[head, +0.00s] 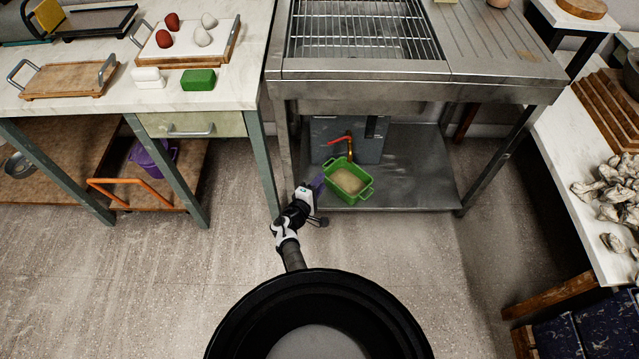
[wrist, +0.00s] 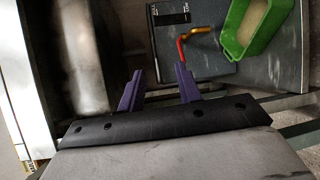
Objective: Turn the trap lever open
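The trap lever is a bent handle (head: 342,138), red along one arm and yellow-orange along the other, on a grey box (head: 370,148) under the steel sink. In the wrist view the lever (wrist: 192,34) is ahead of and slightly right of my fingers, apart from them. My gripper (head: 319,182) is low at the left front of the sink's bottom shelf, left of the green tub. In the wrist view my gripper (wrist: 158,84) shows two purple fingers spread apart with nothing between them. The lever's pivot is too small to make out.
A green tub (head: 368,193) with pale contents stands on the shelf (head: 420,165) in front of the grey box, close right of my gripper. The sink's left front leg (head: 287,135) stands close by on the left. The right part of the shelf is clear.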

